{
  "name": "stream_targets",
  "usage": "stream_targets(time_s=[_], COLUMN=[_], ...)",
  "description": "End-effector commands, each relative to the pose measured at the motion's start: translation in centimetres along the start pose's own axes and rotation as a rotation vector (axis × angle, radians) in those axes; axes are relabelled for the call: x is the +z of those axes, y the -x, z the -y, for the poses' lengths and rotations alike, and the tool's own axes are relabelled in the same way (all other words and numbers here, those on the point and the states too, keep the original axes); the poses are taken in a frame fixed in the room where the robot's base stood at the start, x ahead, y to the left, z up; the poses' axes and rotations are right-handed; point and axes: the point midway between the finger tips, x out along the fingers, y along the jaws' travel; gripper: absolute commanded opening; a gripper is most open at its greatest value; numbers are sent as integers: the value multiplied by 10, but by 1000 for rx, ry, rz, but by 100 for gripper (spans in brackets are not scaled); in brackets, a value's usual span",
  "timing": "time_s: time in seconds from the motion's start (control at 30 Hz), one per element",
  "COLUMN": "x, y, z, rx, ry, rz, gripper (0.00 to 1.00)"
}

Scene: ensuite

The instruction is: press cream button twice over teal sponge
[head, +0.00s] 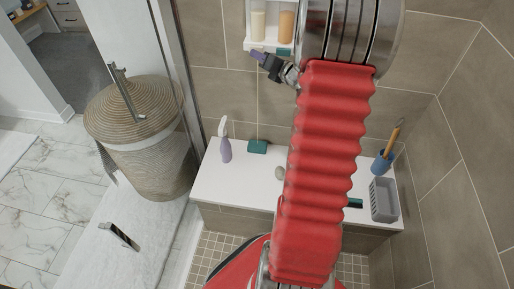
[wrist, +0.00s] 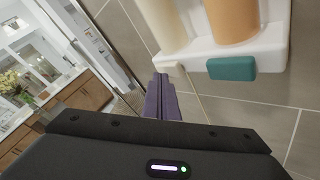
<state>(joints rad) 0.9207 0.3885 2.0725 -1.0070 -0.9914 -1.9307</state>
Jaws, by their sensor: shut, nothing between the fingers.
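The dispenser (head: 270,45) is on the tiled wall, with a cream container (head: 258,25) on the left and an orange one (head: 287,26) on the right. In the wrist view, the cream button (wrist: 177,70) sticks out under the cream container, and a wide teal button (wrist: 231,68) is under the orange one. My gripper (head: 257,54) is shut and empty, just below the dispenser's left side. In the wrist view, its purple fingertips (wrist: 160,78) are left of the cream button; I cannot tell whether they touch it. A teal sponge (head: 257,147) lies on the white bench below.
The white bench (head: 240,180) holds a purple spray bottle (head: 226,150), a pale stone-like object (head: 280,173), a blue cup with a brush (head: 382,164) and a grey basket (head: 384,200). Another teal item (head: 355,203) is partly hidden by my arm. A wicker hamper (head: 150,160) stands left.

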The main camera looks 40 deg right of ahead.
Motion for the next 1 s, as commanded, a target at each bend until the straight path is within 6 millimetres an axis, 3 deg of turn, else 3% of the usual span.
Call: stream_targets(time_s=[0.5, 1.0], x=[7, 7], y=[-8, -2], z=[4, 0], rx=[1, 0], ry=[0, 2], rz=[3, 6], gripper=[0, 0])
